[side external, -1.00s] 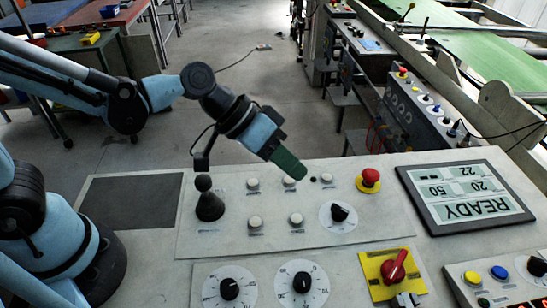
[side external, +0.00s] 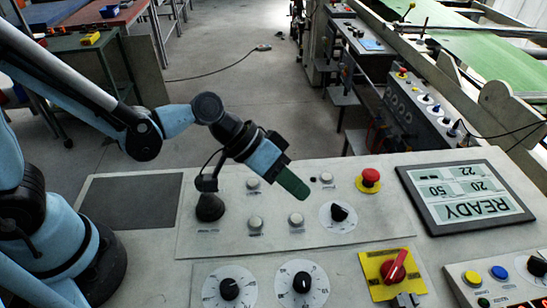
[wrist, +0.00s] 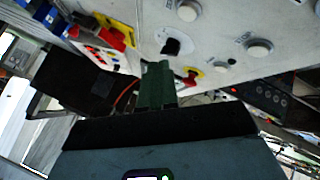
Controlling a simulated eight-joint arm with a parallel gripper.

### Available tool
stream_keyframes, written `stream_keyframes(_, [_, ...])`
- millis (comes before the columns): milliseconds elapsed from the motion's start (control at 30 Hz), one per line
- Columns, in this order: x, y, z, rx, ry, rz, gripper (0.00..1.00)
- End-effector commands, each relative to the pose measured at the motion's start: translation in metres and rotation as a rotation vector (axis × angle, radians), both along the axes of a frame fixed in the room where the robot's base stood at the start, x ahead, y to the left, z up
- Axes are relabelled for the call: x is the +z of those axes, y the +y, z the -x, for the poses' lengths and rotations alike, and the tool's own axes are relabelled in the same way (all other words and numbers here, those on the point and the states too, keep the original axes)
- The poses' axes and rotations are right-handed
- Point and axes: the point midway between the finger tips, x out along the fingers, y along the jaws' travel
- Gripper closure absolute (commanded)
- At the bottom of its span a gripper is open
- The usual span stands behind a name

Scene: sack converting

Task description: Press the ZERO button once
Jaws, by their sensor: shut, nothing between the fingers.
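Several pale round buttons sit on the grey panel (side external: 370,222). In the side view there is a back left one (side external: 253,183), a front left one (side external: 255,222), a front middle one (side external: 296,219) and a back right one (side external: 328,181). Their labels are too small to read, so I cannot tell which is ZERO. My gripper (side external: 302,192), with dark green fingers, is shut and empty. It tilts down over the panel, just behind the front middle button, apparently apart from it. The wrist view shows the fingers (wrist: 157,85) and pale buttons (wrist: 259,48) beyond them.
A black knob (side external: 340,212) and a red mushroom button (side external: 370,178) stand right of my gripper. A black joystick (side external: 209,207) stands left. A READY display (side external: 468,196) is at the right. Two dials and a red rotary switch (side external: 395,267) are in front.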

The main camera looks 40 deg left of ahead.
Motion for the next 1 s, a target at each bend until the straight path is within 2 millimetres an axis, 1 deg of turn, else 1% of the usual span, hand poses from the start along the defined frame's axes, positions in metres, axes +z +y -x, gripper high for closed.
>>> stream_keyframes(33, [-0.007,0.000,0.000,0.000,0.000,0.000,1.00])
stream_keyframes(200, [-0.025,0.000,0.000,0.000,0.000,0.000,1.00])
stream_keyframes(400, [-0.040,0.000,0.000,0.000,0.000,0.000,1.00])
stream_keyframes(600, [-0.047,0.000,0.000,0.000,0.000,0.000,1.00])
stream_keyframes(1000, [-0.047,0.000,0.001,0.000,0.000,0.000,1.00])
